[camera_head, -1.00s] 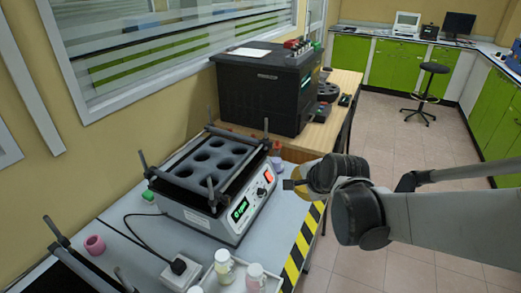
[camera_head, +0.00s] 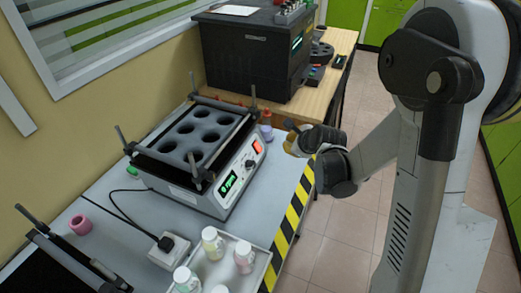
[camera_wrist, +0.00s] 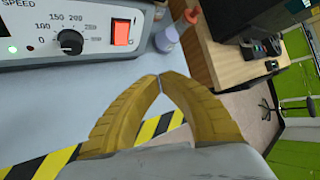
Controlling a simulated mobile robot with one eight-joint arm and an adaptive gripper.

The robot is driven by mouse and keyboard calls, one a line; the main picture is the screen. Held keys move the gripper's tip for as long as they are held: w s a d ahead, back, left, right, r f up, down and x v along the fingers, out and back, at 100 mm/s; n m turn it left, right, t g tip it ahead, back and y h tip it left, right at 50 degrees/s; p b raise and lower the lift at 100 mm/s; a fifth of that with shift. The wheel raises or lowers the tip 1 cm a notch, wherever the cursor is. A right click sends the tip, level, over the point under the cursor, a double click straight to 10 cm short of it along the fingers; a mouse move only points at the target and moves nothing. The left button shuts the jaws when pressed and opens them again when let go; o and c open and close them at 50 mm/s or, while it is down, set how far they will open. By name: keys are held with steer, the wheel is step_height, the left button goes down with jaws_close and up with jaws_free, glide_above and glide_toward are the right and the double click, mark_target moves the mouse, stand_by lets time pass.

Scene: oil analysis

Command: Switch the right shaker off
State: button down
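The right shaker (camera_head: 238,174) stands on the grey bench top, with a black tray of round holes on top. Its front panel has a lit green display (camera_head: 229,183), a black knob and a red switch (camera_head: 257,147). In the wrist view the panel (camera_wrist: 95,45) is at the upper left, with the knob (camera_wrist: 70,41) and the red switch (camera_wrist: 122,34) in plain view. My gripper (camera_head: 290,143) is to the right of the panel, apart from it. In the wrist view its yellow fingers (camera_wrist: 160,78) meet at the tips with nothing between them.
Another shaker (camera_head: 62,255) is partly visible at lower left. A white tray (camera_head: 255,272) with several capped bottles stands in front. Small bottles (camera_wrist: 166,38) stand just right of the panel. A black machine (camera_head: 250,55) sits on the wooden table behind. Yellow-black tape (camera_head: 287,225) marks the bench edge.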

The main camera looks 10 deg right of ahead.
steer(key=w+a+f+b, duration=0.2)
steer(key=w+a+f, duration=0.2)
steer(key=a+f, duration=0.1)
steer(key=shift+w+a, duration=0.15)
steer(key=shift+a, duration=0.25)
stand_by(1.4)
steer(key=shift+w+a+f, duration=0.2)
steer(key=shift+a+f, duration=0.05)
steer(key=shift+w+a+f, duration=0.15)
steer(key=shift+a+f, duration=0.05)
steer(key=shift+a, duration=0.05)
stand_by(0.8)
steer(key=shift+d+r, duration=0.1)
steer(key=shift+s+d+r, duration=0.35)
steer(key=shift+s+d, duration=0.05)
stand_by(0.3)
steer(key=shift+s+d+r+p, duration=0.45)
steer(key=shift+s+d+r, duration=0.15)
steer(key=shift+d+r, duration=0.2)
steer(key=shift+s+d+r+p, duration=0.4)
steer(key=shift+s+d+r, duration=0.25)
steer(key=shift+d, duration=0.25)
